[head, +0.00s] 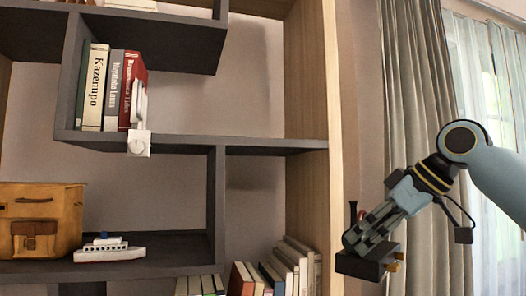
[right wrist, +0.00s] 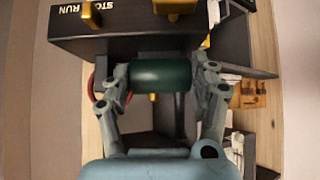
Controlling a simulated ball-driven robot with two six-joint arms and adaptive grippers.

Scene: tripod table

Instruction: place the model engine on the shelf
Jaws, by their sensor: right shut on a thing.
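The model engine shows in the head view as a dark block (head: 362,266) with brass-coloured parts, at the lower right. In the right wrist view it shows as a black base (right wrist: 130,45) lettered "STOP RUN" with a dark green cylinder (right wrist: 160,75). My right gripper (head: 370,232) is shut on the engine, its fingers on either side of the green cylinder. The engine is held in the air, right of the shelf (head: 270,144) in the head view. The shelf is dark grey with a wooden side panel. My left gripper is not in view.
Books (head: 110,90) and a small white square object (head: 138,143) are on the upper board. A tan case (head: 40,220) and a toy ship (head: 108,249) stand lower left. More books (head: 285,268) stand below. The upper board is bare toward the right. Curtains (head: 420,100) hang at right.

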